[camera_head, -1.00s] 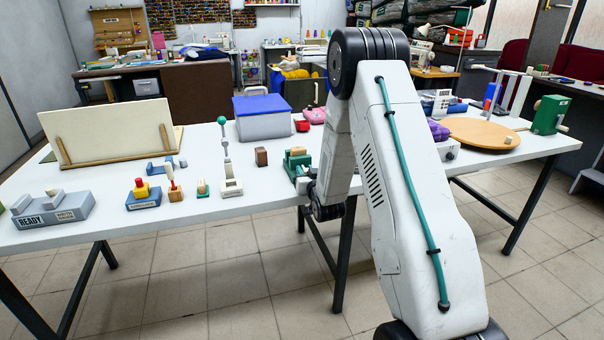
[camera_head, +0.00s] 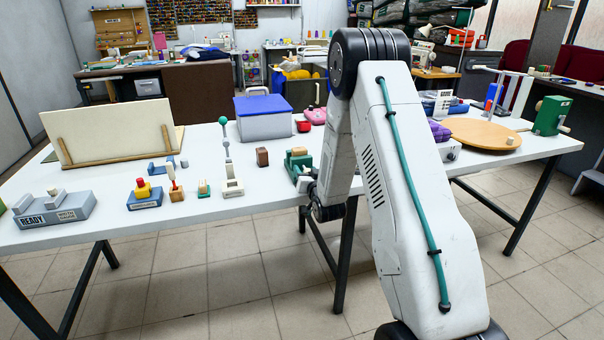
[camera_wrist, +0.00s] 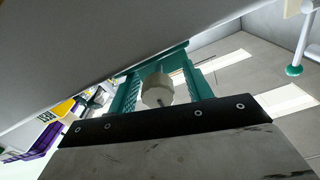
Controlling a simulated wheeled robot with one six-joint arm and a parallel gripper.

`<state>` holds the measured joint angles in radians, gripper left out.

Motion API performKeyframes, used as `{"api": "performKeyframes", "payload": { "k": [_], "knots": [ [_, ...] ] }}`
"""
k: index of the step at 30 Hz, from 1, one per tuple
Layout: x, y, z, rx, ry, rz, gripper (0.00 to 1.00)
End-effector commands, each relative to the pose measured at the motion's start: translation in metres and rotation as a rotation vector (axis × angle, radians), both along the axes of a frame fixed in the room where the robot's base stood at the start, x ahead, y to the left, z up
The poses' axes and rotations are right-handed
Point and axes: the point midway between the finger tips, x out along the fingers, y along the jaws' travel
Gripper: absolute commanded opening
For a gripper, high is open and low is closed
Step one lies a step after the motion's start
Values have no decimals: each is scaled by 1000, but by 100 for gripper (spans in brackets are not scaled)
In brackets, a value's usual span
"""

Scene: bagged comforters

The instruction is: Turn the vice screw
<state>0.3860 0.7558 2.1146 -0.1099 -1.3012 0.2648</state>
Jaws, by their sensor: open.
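A small green vice (camera_head: 298,160) with a tan block at its jaws stands near the front edge of the white table, just left of my arm. Its near end is partly hidden by my arm. In the wrist view my gripper (camera_wrist: 162,82) is open, with its two teal ridged fingers apart. A pale faceted knob (camera_wrist: 157,92), which looks like the end of the vice screw, shows between the fingers. I cannot tell whether either finger touches it.
A brown block (camera_head: 262,156) and a white stand with a green-topped lever (camera_head: 232,186) are left of the vice. A blue-lidded box (camera_head: 264,120) is behind. A round wooden board (camera_head: 478,134) lies on the right. Floor in front of the table (camera_head: 230,216) is clear.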

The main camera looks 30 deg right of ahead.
Motion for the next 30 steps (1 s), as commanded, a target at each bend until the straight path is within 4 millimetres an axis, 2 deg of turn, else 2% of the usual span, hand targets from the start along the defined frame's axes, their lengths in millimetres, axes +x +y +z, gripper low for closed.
{"api": "performKeyframes", "payload": {
  "k": [4,12,15,20,30],
  "knots": [
    [-11,3,0,0,1,-1,50],
    [-54,16,0,1,2,-1,50],
    [-64,20,0,0,1,1,50],
    [-71,22,0,0,1,1,50],
    [-69,24,5,-1,14,4,50]
  ]
}}
